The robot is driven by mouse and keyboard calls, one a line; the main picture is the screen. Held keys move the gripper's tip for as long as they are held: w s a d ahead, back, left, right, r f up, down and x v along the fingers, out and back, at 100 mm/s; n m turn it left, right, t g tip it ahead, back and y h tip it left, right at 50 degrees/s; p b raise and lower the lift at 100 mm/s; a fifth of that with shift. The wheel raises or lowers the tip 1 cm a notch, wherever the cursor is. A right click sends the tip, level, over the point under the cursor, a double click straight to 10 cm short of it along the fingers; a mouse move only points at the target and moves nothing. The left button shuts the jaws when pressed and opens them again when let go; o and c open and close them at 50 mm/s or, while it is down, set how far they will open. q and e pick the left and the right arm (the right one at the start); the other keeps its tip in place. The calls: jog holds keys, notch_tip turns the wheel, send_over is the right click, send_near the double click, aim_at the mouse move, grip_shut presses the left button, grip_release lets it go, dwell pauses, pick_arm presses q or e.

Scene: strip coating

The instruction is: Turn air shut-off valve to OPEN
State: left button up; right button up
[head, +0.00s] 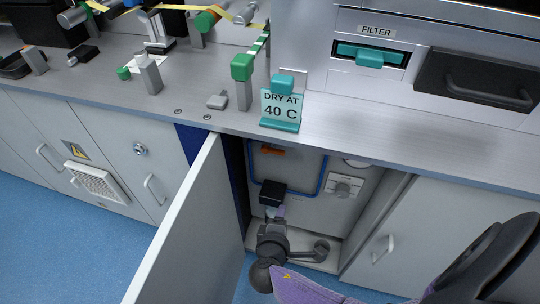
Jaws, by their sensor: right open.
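An open cabinet under the bench shows a grey panel inside. A small orange handle (271,150) sits near the panel's top, beside a blue line (323,172). It looks like the air shut-off valve lever, but no label on it can be read. A grey rotary knob (343,188) on a pale plate with small unreadable text is to the right. My right gripper (272,190) is inside the cabinet opening, below the orange handle and left of the knob. It is open and appears apart from both; its fingertips are hard to make out. My left gripper is not in view.
The cabinet door (185,235) stands open to the left of my right arm. The bench edge overhangs the opening. A "DRY AT 40 C" sign (281,108), a green-topped post (242,80) and a filter drawer (370,57) are above. Blue floor is clear at left.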

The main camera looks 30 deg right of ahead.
aim_at(278, 154)
jog(key=w+r+m+t+h+b, duration=0.2)
jog(key=w+r+t+h+b, duration=0.15)
jog(key=w+r, duration=0.4)
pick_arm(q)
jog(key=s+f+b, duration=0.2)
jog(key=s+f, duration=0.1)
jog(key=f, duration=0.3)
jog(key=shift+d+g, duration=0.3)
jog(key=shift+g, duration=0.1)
pick_arm(e)
jog(key=shift+g+h, duration=0.25)
jog(key=shift+h, duration=0.2)
jog(key=w+d, duration=0.1)
jog(key=d, duration=0.1)
jog(key=w+d+r, duration=0.1)
jog(key=d, duration=0.1)
jog(key=w+d, duration=0.2)
jog(key=d, duration=0.1)
jog(key=shift+w+r, duration=0.1)
jog(key=shift+r, duration=0.25)
jog(key=c, duration=0.7)
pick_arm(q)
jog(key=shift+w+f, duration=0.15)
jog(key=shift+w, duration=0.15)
pick_arm(e)
grip_shut()
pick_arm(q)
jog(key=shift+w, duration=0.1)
